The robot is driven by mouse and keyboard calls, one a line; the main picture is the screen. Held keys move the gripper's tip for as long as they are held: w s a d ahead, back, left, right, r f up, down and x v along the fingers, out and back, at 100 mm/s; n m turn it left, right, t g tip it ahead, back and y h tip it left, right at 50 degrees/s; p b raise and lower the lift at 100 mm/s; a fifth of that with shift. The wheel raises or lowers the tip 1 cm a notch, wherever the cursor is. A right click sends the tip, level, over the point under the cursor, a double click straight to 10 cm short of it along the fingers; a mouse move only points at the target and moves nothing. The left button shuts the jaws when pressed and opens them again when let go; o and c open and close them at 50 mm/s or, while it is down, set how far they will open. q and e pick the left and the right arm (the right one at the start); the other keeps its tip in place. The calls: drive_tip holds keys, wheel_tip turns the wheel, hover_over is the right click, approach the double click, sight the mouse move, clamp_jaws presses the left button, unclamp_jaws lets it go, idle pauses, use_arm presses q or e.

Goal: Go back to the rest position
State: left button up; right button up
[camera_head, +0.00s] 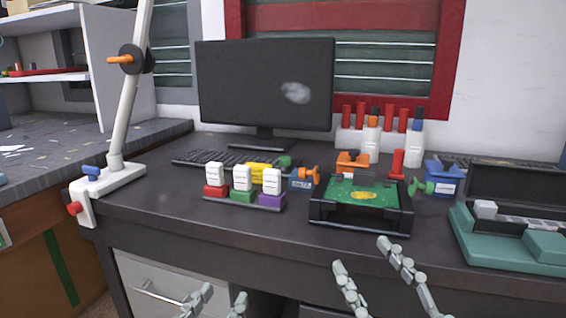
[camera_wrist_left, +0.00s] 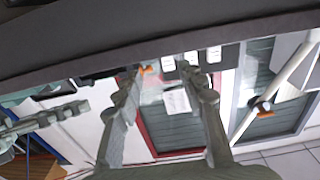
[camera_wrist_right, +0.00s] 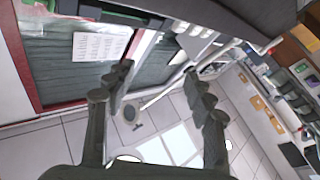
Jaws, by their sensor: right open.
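My left gripper (camera_head: 221,298) is at the bottom edge of the head view, in front of the desk, with its fingers apart. In the left wrist view (camera_wrist_left: 162,68) nothing is between its fingers. My right gripper (camera_head: 362,254) is in front of the desk's front edge, below the circuit board holder, with its fingers spread. The right wrist view (camera_wrist_right: 158,75) shows its fingers apart and empty. The grey fingers of my right gripper also show at the left of the left wrist view (camera_wrist_left: 45,120).
The dark desk (camera_head: 150,205) carries a monitor (camera_head: 265,85), a black holder (camera_head: 360,216) with a green board, a rack of coloured blocks (camera_head: 243,198), a lamp (camera_head: 112,170) and a teal case (camera_head: 510,250). Bare desktop lies left of the block rack.

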use_arm(q)
drive_tip(key=a+f+g+y+p, duration=0.2)
drive_tip(key=a+f+g+p, duration=0.1)
drive_tip(key=f, duration=0.5)
drive_tip(key=a+f+g+y+p, duration=0.2)
drive_tip(key=a+f+g+p, duration=0.15)
drive_tip(key=f, duration=0.45)
use_arm(e)
drive_tip(key=s+d+f+m+g+h, duration=0.1)
drive_tip(key=d+f+m+g+h, duration=0.2)
drive_tip(key=f, duration=0.8)
drive_tip(key=s+d+f+m+g+h, duration=0.1)
drive_tip(key=f+m+g+h, duration=0.4)
drive_tip(key=f, duration=0.6)
use_arm(q)
drive_tip(key=s+a+f+n+g+y+p, duration=0.2)
drive_tip(key=s+a+f+g+y+p, duration=0.1)
drive_tip(key=s+a+f+g, duration=0.5)
drive_tip(key=s+a+f, duration=0.3)
drive_tip(key=s+f, duration=0.1)
drive_tip(key=shift+f+p, duration=0.3)
drive_tip(key=shift+f, duration=0.05)
use_arm(e)
drive_tip(key=s+d+f+g+h, duration=0.2)
drive_tip(key=s+d+f+g, duration=0.6)
drive_tip(key=s+d+f, duration=0.3)
wheel_tip(320, 180, down, 2)
drive_tip(key=shift+s+n+g+h, duration=0.15)
drive_tip(key=shift+n+g+h, duration=0.15)
drive_tip(key=shift+n, duration=0.1)
